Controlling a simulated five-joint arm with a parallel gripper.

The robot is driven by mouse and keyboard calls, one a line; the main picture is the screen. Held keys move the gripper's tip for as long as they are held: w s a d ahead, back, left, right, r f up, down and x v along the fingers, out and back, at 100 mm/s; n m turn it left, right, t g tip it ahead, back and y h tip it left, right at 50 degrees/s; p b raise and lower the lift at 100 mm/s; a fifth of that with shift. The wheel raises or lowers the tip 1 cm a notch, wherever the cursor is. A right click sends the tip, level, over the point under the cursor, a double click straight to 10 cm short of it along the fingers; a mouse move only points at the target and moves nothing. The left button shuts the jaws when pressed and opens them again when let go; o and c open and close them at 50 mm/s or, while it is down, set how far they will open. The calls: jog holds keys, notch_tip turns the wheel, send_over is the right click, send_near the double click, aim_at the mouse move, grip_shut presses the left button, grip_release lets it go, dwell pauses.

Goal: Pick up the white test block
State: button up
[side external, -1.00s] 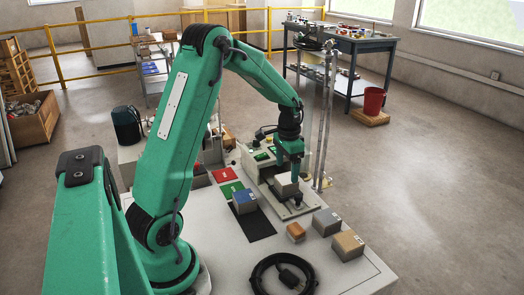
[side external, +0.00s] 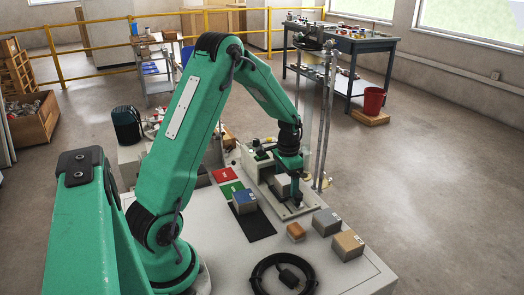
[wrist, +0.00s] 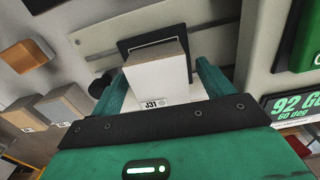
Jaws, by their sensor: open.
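The white test block (wrist: 158,78), labelled J31, lies between the two fingers of my gripper (wrist: 161,70) in the wrist view. A finger stands on each side of it, close to its sides; I cannot tell whether either touches. In the side view my gripper (side external: 290,182) points down at the grey tester plate (side external: 301,212), with its fingers beside the block (side external: 281,183) and partly hiding it. My gripper is open. The block rests at the plate, not visibly lifted.
A blue-topped block (side external: 244,201) stands on a black strip (side external: 259,227). An orange block (side external: 296,231), a grey block (side external: 326,222) and a tan block (side external: 347,245) stand at the right. A coiled black cable (side external: 282,275) lies in front. The tester display (wrist: 292,106) is close by.

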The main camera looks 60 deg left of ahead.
aim_at(287, 178)
jog(key=c, duration=1.3)
jog(key=shift+r, duration=0.15)
jog(key=shift+r, duration=0.45)
notch_tip(287, 178, up, 3)
jog(key=shift+r, duration=0.15)
jog(key=d+r, duration=0.2)
jog(key=d, duration=0.2)
jog(key=d+r, duration=0.2)
jog(key=d, duration=0.1)
jog(key=s+d+r, duration=0.1)
jog(key=d+r, duration=0.1)
jog(key=d, duration=0.2)
jog(key=shift+d+r, duration=0.3)
jog(key=shift+s, duration=0.1)
